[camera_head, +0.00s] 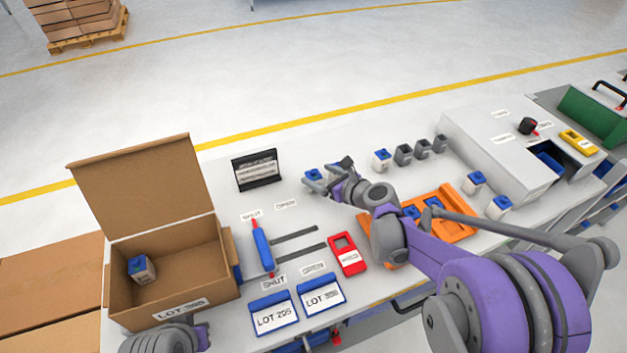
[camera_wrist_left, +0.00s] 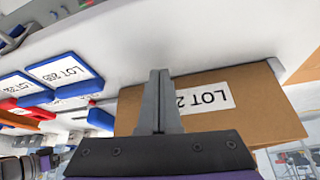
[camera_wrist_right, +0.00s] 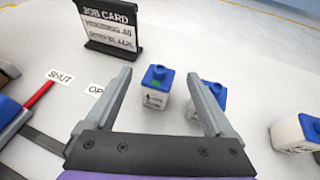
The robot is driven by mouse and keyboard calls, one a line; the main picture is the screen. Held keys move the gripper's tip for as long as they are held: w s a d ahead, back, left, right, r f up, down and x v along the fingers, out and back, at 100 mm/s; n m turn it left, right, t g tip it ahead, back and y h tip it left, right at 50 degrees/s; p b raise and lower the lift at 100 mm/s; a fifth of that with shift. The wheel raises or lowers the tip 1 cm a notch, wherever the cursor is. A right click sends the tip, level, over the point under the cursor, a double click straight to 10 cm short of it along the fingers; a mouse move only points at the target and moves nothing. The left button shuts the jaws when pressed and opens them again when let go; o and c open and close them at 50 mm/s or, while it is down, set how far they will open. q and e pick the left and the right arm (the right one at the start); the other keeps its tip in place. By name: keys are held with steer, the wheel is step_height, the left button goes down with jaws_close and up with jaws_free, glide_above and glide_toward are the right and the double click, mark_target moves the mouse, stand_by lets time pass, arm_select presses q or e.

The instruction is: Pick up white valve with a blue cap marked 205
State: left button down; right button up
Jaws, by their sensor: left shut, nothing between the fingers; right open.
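A white valve with a blue cap (camera_wrist_right: 156,88) stands upright on the table, framed between the open fingers of my right gripper (camera_wrist_right: 159,76); its marking is too small to read. In the head view this valve (camera_head: 312,175) is beside the right gripper (camera_head: 330,180). A second blue-capped valve (camera_wrist_right: 216,92) is partly behind the right finger, and a third (camera_wrist_right: 297,132) is further right. More white valves (camera_head: 475,181) stand near the grey machine, and one (camera_head: 141,268) lies in the cardboard box. My left gripper (camera_wrist_left: 158,80) is shut and empty in front of the box.
The open cardboard box (camera_head: 190,308) stands at the left. A black job card stand (camera_head: 256,170) is behind the switch lever (camera_head: 262,248).

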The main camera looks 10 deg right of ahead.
steer(key=shift+w+a+f, duration=0.2)
steer(key=shift+w+a, duration=0.05)
steer(key=shift+w, duration=0.15)
steer(key=shift+s, duration=0.1)
jaws_close()
steer(key=shift+r, duration=0.1)
